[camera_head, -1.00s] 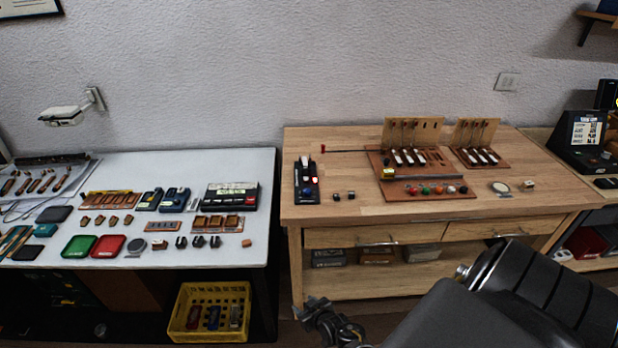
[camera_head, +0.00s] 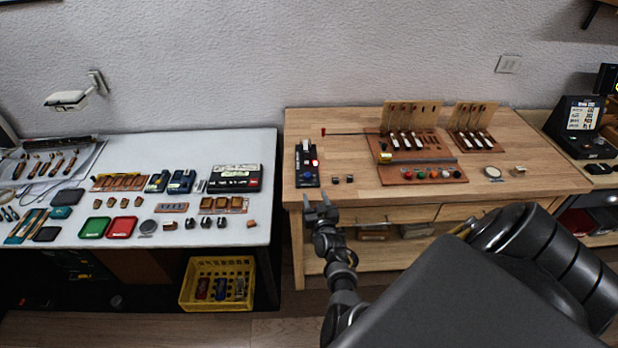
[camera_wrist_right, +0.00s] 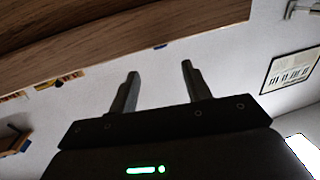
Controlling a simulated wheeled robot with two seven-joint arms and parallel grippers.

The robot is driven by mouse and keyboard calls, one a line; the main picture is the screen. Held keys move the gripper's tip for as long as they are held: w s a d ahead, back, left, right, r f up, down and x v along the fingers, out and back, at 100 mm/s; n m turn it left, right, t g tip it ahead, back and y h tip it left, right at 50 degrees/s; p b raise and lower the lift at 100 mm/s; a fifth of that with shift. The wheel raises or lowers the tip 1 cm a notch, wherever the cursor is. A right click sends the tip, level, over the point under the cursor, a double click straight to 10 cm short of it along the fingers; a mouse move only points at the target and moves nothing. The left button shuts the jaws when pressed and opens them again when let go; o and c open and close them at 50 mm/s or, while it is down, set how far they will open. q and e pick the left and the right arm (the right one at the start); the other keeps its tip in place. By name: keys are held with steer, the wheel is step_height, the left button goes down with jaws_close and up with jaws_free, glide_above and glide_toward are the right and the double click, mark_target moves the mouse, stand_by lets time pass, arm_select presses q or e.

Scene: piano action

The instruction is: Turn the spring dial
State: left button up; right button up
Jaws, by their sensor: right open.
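My right gripper (camera_head: 317,199) is open and empty, just in front of the wooden bench's front edge near its left end. In the right wrist view its two fingers (camera_wrist_right: 159,70) are spread, with nothing between them. I cannot tell for sure which part is the spring dial. A black device (camera_head: 307,165) with white, red and blue parts stands on the bench beyond this gripper. A round pale disc (camera_head: 492,172) lies at the bench's right side. The brown board (camera_head: 420,173) carries a row of several coloured knobs. My left gripper is not in view.
Two small dark blocks (camera_head: 343,180) sit right of the black device. A thin rod with a red end (camera_head: 323,131) lies behind. The white table (camera_head: 225,148) at left holds trays and parts. A yellow crate (camera_head: 217,305) stands below. A bench edge (camera_wrist_right: 110,40) crosses the wrist view.

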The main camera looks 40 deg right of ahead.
mark_target(308, 177)
steer(key=b+x, duration=0.2)
steer(key=x, duration=0.2)
steer(key=b+x, duration=0.3)
steer(key=x, duration=0.2)
steer(key=shift+a+f, duration=0.1)
steer(key=shift+f, duration=0.1)
steer(key=shift+w+d+r+b, duration=0.2)
steer(key=shift+w+d+b, duration=0.1)
steer(key=shift+w+b, duration=0.25)
steer(key=shift+c, duration=0.3)
